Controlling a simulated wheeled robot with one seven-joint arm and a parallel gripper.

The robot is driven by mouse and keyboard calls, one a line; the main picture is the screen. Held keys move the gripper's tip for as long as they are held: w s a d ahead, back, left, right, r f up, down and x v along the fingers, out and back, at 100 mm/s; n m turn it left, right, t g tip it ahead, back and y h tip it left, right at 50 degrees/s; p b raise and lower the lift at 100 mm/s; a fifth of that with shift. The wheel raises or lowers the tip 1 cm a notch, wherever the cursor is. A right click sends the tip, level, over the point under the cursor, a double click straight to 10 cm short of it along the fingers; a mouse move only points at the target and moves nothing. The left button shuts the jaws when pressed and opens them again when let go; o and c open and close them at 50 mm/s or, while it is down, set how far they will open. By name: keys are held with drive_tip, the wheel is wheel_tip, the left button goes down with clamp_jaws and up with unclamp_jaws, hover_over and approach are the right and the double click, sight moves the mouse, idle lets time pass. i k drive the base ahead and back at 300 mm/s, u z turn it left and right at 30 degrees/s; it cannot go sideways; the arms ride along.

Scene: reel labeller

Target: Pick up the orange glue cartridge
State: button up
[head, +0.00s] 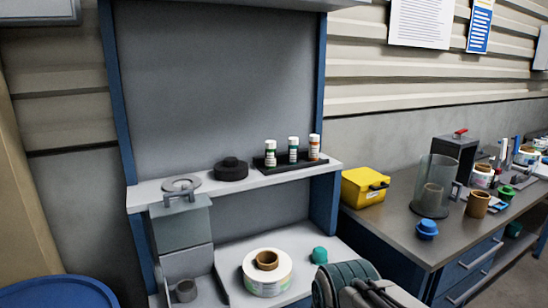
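Three small cartridges with white caps stand upright in a black tray (286,166) on the upper shelf of the machine. The right one (314,147) has an orange-brown body and looks like the orange glue cartridge. The middle cartridge (293,149) and the left cartridge (270,153) look green. Part of my arm shows at the bottom, right of the middle, below and well apart from the tray. No gripper fingers can be seen.
A black round part (231,170) and a grey ring (181,184) lie left of the tray. A label reel (267,281) and teal knob (319,255) sit below. A yellow box (363,187) and clear cylinder (434,185) stand on the right bench. The shelf front is clear.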

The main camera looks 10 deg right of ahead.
sight(314, 139)
drive_tip(key=u, duration=0.3)
drive_tip(key=k, duration=0.7)
drive_tip(key=z, duration=0.6)
drive_tip(key=i, duration=0.65)
drive_tip(key=z, duration=0.95)
drive_tip(key=i, duration=0.95)
drive_tip(key=u, duration=0.5)
drive_tip(key=i, duration=0.8)
drive_tip(key=u, duration=0.85)
